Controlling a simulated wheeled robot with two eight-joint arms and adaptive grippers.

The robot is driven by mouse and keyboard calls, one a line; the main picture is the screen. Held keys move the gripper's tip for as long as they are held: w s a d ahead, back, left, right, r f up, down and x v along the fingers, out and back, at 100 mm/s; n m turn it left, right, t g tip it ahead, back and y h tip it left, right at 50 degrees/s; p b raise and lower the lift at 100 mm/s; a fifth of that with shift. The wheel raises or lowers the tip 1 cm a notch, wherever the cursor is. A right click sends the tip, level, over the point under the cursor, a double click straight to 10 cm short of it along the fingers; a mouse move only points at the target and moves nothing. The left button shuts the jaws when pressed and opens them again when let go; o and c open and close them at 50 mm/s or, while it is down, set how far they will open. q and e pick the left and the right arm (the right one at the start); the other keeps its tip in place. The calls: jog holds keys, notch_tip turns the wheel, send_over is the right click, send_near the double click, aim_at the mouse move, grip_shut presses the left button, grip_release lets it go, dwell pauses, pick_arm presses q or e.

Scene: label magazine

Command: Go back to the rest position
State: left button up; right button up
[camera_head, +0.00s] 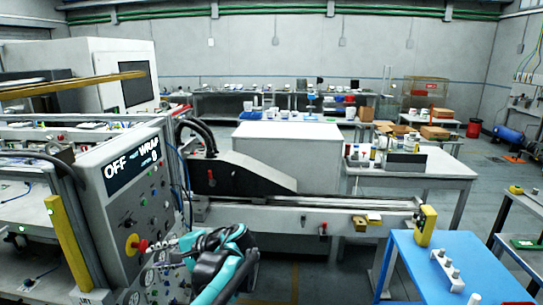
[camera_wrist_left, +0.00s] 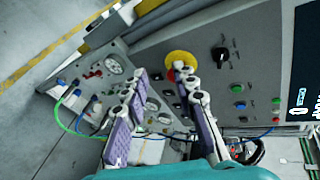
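My left gripper (camera_head: 156,256) reaches in from the bottom centre of the head view, in front of the machine's control panel (camera_head: 118,205). In the left wrist view its two purple-padded fingers (camera_wrist_left: 163,80) stand apart with nothing held between them. One fingertip overlaps the yellow disc (camera_wrist_left: 184,60) of a stop button. In the head view the red stop button (camera_head: 140,245) sits just left of the fingertips. I cannot tell whether a finger touches it. The panel display (camera_head: 132,167) reads "OFF" and "WRAP". My right gripper is in neither view.
A conveyor rail (camera_head: 310,213) runs right from the machine. A blue table (camera_head: 425,268) with a white peg block (camera_head: 446,270) stands at lower right. A white table (camera_head: 440,168) with small items is behind. In the wrist view, cables (camera_wrist_left: 75,120) hang near the panel.

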pick_arm(q)
jog(key=s+d+f+n+t+h+b, duration=0.1)
jog(key=s+d+f+n+t+h, duration=0.1)
jog(key=s+d+f+h, duration=0.4)
jog(key=s+d+f+n+t+h+b, duration=0.1)
jog(key=s+d+f+n+t+h, duration=0.1)
jog(key=s+d+f+h, duration=0.4)
jog(key=s+f, duration=0.2)
jog(key=s, duration=0.2)
jog(key=s+f+n, duration=0.1)
jog(key=s+f, duration=0.1)
jog(key=s, duration=0.3)
jog(key=shift+d+f+n+h, duration=0.25)
jog(key=shift+f+n+h, duration=0.05)
jog(key=shift+f+h, duration=0.1)
